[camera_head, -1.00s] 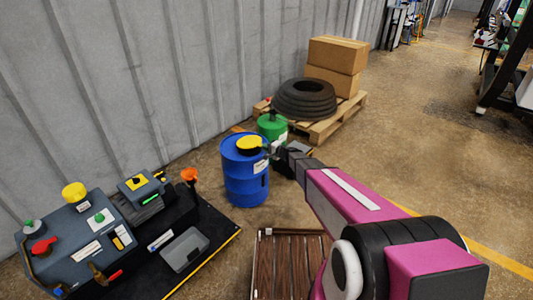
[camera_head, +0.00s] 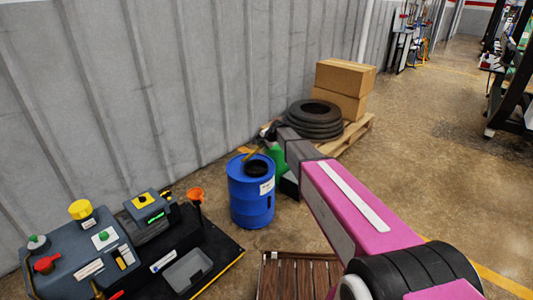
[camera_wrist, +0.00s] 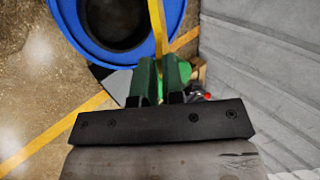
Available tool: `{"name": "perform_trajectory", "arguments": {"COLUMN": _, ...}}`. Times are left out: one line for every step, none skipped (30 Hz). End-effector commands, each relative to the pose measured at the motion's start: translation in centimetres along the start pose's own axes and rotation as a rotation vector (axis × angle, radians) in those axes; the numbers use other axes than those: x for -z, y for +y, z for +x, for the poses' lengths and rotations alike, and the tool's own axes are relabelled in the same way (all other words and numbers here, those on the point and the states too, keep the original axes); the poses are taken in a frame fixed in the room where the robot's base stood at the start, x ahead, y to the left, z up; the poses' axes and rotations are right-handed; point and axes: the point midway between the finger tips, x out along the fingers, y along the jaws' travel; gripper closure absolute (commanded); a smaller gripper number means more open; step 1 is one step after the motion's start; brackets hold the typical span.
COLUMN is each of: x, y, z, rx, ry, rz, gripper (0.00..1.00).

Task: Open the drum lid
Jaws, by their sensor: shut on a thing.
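The blue drum (camera_head: 251,200) stands on the floor against the wall side, and its round dark opening shows in its top. The yellow drum lid (camera_head: 250,155) is tilted up on edge at the opening's far side. The drum's blue rim (camera_wrist: 92,50) and the opening also show in the wrist view, with the lid (camera_wrist: 158,28) seen edge-on as a thin yellow strip. My gripper (camera_wrist: 160,72) is shut on the lid's edge. In the head view my gripper (camera_head: 266,134) is small and partly hidden behind my arm.
A green can (camera_head: 279,155) stands just behind the drum, partly hidden by my arm. A pallet (camera_head: 357,131) with a tire (camera_head: 314,118) and boxes (camera_head: 341,90) stands farther back. A machine (camera_head: 85,248) is at lower left. The corrugated wall (camera_head: 190,80) runs behind.

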Motion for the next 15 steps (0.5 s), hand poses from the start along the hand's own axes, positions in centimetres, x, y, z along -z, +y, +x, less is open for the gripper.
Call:
{"name": "perform_trajectory", "arguments": {"x": 0.1, "y": -1.3, "z": 0.3, "rx": -0.037, "ry": -0.003, "rz": -0.003, "gripper": 1.00}}
{"name": "perform_trajectory", "arguments": {"x": 0.1, "y": -1.9, "z": 0.3, "rx": -0.062, "ry": -0.002, "rz": -0.003, "gripper": 1.00}}
{"name": "perform_trajectory", "arguments": {"x": 0.2, "y": -2.7, "z": 0.5, "rx": -0.098, "ry": -0.001, "rz": -0.003, "gripper": 1.00}}
{"name": "perform_trajectory", "arguments": {"x": 0.1, "y": -3.3, "z": 0.6, "rx": -0.127, "ry": -0.002, "rz": -0.004, "gripper": 1.00}}
{"name": "perform_trajectory", "arguments": {"x": 0.1, "y": -3.9, "z": 0.7, "rx": -0.156, "ry": -0.003, "rz": -0.004, "gripper": 1.00}}
{"name": "perform_trajectory", "arguments": {"x": 0.2, "y": -4.8, "z": 0.9, "rx": -0.194, "ry": -0.002, "rz": -0.004, "gripper": 1.00}}
{"name": "perform_trajectory", "arguments": {"x": 0.2, "y": -5.4, "z": 1.0, "rx": -0.223, "ry": -0.002, "rz": -0.003, "gripper": 1.00}}
{"name": "perform_trajectory", "arguments": {"x": 0.2, "y": -6.0, "z": 1.2, "rx": -0.251, "ry": -0.002, "rz": -0.002, "gripper": 1.00}}
{"name": "perform_trajectory", "arguments": {"x": 0.2, "y": -6.7, "z": 1.5, "rx": -0.290, "ry": -0.002, "rz": -0.003, "gripper": 1.00}}
{"name": "perform_trajectory", "arguments": {"x": 0.2, "y": -7.3, "z": 1.7, "rx": -0.318, "ry": -0.002, "rz": -0.002, "gripper": 1.00}}
{"name": "perform_trajectory", "arguments": {"x": 0.2, "y": -7.9, "z": 1.9, "rx": -0.347, "ry": -0.002, "rz": -0.002, "gripper": 1.00}}
{"name": "perform_trajectory", "arguments": {"x": 0.3, "y": -8.7, "z": 2.2, "rx": -0.384, "ry": -0.001, "rz": -0.002, "gripper": 1.00}}
{"name": "perform_trajectory", "arguments": {"x": 0.2, "y": -9.2, "z": 2.5, "rx": -0.412, "ry": -0.002, "rz": -0.002, "gripper": 1.00}}
{"name": "perform_trajectory", "arguments": {"x": 0.2, "y": -9.8, "z": 2.8, "rx": -0.441, "ry": -0.002, "rz": -0.002, "gripper": 1.00}}
{"name": "perform_trajectory", "arguments": {"x": 0.2, "y": -10.4, "z": 3.2, "rx": -0.478, "ry": -0.002, "rz": -0.002, "gripper": 1.00}}
